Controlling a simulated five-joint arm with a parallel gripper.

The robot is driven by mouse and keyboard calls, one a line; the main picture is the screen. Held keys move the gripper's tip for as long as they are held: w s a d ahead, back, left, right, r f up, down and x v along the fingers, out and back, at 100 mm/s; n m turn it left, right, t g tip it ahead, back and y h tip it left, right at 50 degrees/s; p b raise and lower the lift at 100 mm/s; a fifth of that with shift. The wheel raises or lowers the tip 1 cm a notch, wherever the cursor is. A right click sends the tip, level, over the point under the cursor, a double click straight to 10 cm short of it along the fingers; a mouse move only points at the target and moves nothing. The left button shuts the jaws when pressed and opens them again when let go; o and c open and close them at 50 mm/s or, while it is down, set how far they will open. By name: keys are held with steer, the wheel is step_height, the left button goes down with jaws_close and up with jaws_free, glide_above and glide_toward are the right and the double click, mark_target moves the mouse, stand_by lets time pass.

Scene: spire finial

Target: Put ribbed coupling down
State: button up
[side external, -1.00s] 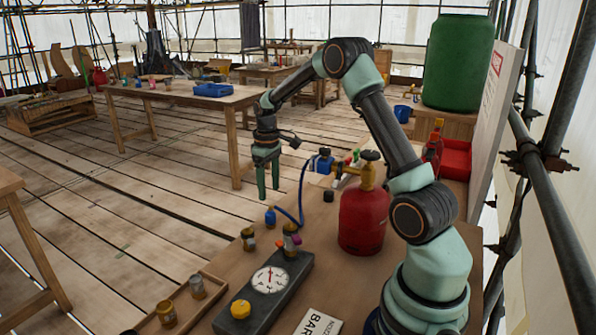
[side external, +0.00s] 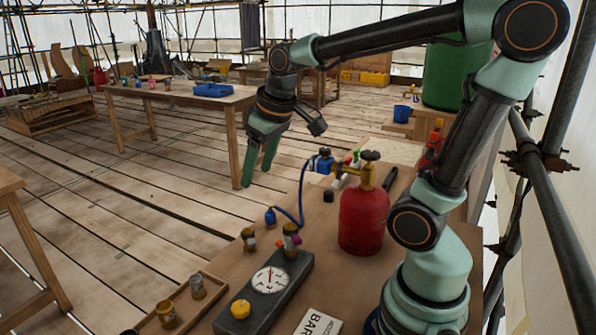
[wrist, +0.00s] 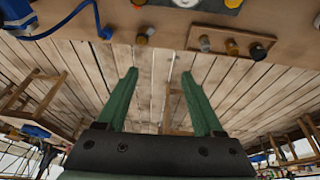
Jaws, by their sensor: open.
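My gripper (side external: 256,177) is open and empty, held in the air beyond the bench's left edge. Its green fingers point down and left; in the wrist view (wrist: 159,72) nothing is between them. Several small cylindrical fittings are in view, and I cannot tell which is the ribbed coupling. One gold and grey fitting (side external: 248,239) stands upright near the bench edge; it also shows in the wrist view (wrist: 142,36). Another fitting (side external: 291,238) stands at the far end of the gauge box (side external: 292,268). A grey one (side external: 197,286) and a gold one (side external: 166,313) stand in the wooden tray (side external: 214,287).
A red gas cylinder (side external: 363,220) with a brass valve stands on the bench. A blue hose (side external: 300,195) runs from the blue regulator (side external: 324,162) to a blue end fitting (side external: 270,217). A yellow knob (side external: 240,309) is on the gauge box. Bare bench lies between box and cylinder.

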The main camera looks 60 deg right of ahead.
steer(key=s+a+t, duration=0.1)
steer(key=s+a, duration=0.3)
steer(key=s, duration=0.1)
steer(key=shift+s+a+f+t, duration=0.15)
steer(key=shift+f+t, duration=0.15)
stand_by(1.0)
